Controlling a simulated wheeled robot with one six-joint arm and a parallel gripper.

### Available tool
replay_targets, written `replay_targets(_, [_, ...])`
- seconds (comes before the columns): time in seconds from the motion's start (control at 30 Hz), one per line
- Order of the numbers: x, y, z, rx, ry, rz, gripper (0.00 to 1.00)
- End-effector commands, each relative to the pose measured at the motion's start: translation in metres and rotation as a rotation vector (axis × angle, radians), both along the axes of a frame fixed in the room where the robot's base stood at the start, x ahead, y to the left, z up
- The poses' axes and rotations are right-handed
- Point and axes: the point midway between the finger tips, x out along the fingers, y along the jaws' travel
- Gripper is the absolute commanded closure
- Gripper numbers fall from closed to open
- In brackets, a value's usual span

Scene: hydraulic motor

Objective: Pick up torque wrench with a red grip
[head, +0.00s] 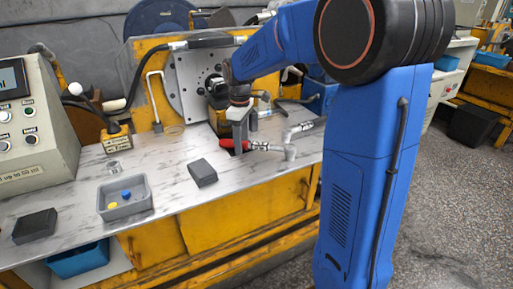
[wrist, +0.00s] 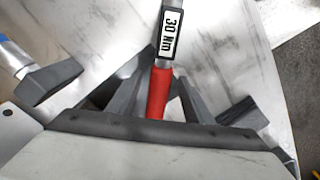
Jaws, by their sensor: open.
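The torque wrench with a red grip (head: 228,144) lies on the metal bench top, its shaft reaching right to a grey head. In the wrist view its red grip (wrist: 158,92) and a "30 Nm" label (wrist: 170,32) show. My gripper (head: 239,146) is low over the grip end. In the wrist view my open gripper (wrist: 157,98) has a finger on each side of the red grip, with gaps visible. The lower end of the grip is hidden behind the gripper body.
A second grey wrench (head: 303,128) lies just behind. A grey bin (head: 126,209) with blue and yellow pieces, a dark block (head: 203,172) and another block (head: 35,226) are on the bench to the left. A machine plate (head: 188,90) stands behind. The bench front is clear.

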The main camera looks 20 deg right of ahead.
Motion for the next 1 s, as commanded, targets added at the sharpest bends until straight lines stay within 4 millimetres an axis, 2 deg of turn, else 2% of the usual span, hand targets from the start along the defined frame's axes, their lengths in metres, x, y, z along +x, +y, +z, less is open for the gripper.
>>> replay_targets(0.27, [0.000,0.000,-0.003,0.000,0.000,0.000,0.54])
replay_targets(0.4, [0.000,0.000,-0.003,0.000,0.000,0.000,0.87])
replay_targets(0.47, [0.000,0.000,-0.003,0.000,0.000,0.000,1.00])
replay_targets(0.77, [0.000,0.000,-0.001,0.000,-0.001,0.000,1.00])
replay_targets(0.87, [0.001,0.000,0.006,0.000,-0.003,0.000,1.00])
replay_targets(1.0, [0.001,0.000,0.027,0.000,-0.004,0.000,1.00])
